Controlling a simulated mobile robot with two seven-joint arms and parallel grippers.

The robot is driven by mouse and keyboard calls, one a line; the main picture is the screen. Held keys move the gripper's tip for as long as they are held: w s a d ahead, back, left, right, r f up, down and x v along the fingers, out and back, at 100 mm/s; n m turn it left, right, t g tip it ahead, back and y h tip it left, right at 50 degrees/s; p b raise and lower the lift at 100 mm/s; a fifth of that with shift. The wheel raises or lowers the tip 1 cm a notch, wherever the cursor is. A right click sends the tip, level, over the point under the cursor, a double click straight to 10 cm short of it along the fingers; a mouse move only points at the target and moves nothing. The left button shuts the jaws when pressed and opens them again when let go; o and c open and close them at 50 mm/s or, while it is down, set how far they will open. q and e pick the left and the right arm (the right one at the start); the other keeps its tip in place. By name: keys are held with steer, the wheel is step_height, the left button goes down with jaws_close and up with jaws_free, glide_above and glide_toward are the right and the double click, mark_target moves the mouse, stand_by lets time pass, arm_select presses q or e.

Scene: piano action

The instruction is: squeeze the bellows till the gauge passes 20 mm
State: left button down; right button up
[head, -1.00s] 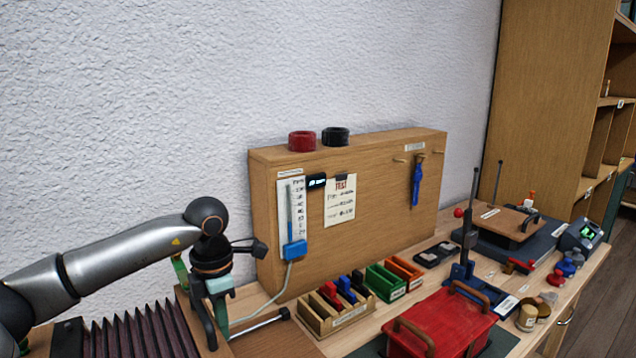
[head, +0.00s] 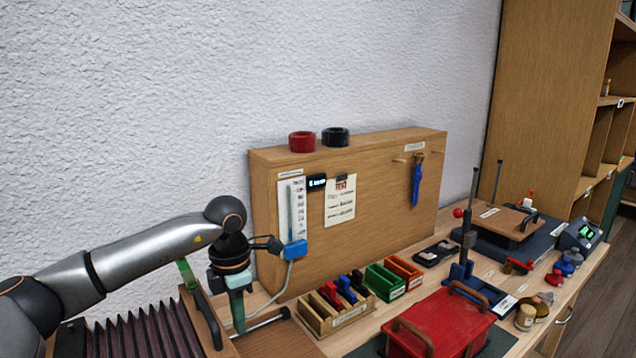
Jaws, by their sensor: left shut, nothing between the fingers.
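The bellows (head: 130,338) shows dark pleats at the lower left, partly cut off by the picture's bottom edge. The gauge (head: 299,212) is a white scale with a thin tube and blue base (head: 294,250) on the wooden cabinet. A small dark display (head: 317,182) beside it is too small to read surely. My right gripper is not in view.
A pale hose runs down from the gauge's base. A wooden tray (head: 345,322) of coloured pieces and a red block with handles (head: 440,325) stand to the right. A paper note (head: 340,203) hangs on the cabinet (head: 385,190). Bench space nearby is crowded.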

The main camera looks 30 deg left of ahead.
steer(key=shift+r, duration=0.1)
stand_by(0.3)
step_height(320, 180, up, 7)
steer(key=p, duration=0.6)
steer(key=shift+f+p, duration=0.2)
steer(key=shift+p, duration=0.15)
stand_by(0.4)
